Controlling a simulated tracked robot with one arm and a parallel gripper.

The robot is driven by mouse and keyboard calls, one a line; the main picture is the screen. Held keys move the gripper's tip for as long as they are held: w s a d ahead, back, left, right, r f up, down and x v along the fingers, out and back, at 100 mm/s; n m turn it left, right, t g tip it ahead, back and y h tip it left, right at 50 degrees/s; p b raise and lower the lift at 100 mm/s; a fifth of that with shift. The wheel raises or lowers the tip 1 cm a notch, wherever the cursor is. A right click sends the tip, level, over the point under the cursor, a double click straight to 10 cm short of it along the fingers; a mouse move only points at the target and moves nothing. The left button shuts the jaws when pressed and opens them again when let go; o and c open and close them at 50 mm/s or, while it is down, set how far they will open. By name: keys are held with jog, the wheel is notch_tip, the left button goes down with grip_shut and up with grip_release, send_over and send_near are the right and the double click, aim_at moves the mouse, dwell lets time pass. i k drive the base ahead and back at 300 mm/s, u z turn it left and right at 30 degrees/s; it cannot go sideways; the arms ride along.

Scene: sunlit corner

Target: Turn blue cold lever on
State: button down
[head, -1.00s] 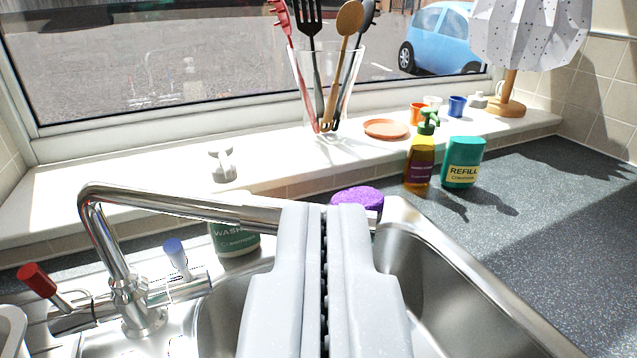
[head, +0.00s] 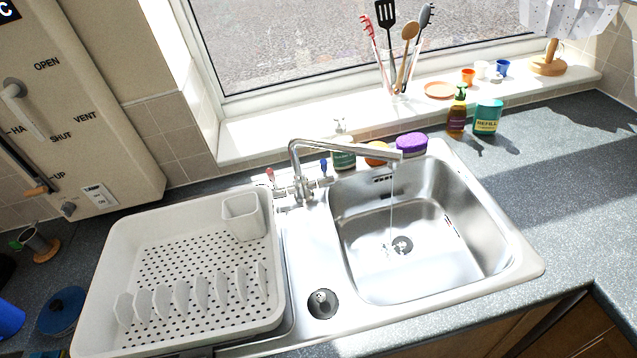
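The blue cold lever (head: 323,166) stands roughly upright on the right side of the chrome mixer tap (head: 301,178). The red-tipped lever (head: 270,174) is on the tap's left side. The tap's spout (head: 345,150) reaches right over the steel sink basin (head: 430,205). A thin stream of water (head: 391,205) falls from the spout's end toward the drain (head: 402,245). My gripper is not in this view, so its state and its distance from the lever do not show.
A white dish rack (head: 110,260) fills the drainer left of the basin. A green-labelled bottle (head: 342,152), an orange item (head: 377,153) and a purple sponge (head: 411,144) stand behind the spout. The worktop (head: 570,170) at right is mostly clear.

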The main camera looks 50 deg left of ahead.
aim_at(325, 180)
jog(key=u, duration=0.05)
jog(key=k, duration=0.9)
jog(key=z, duration=0.45)
jog(key=i, duration=2.1)
jog(key=u, duration=0.7)
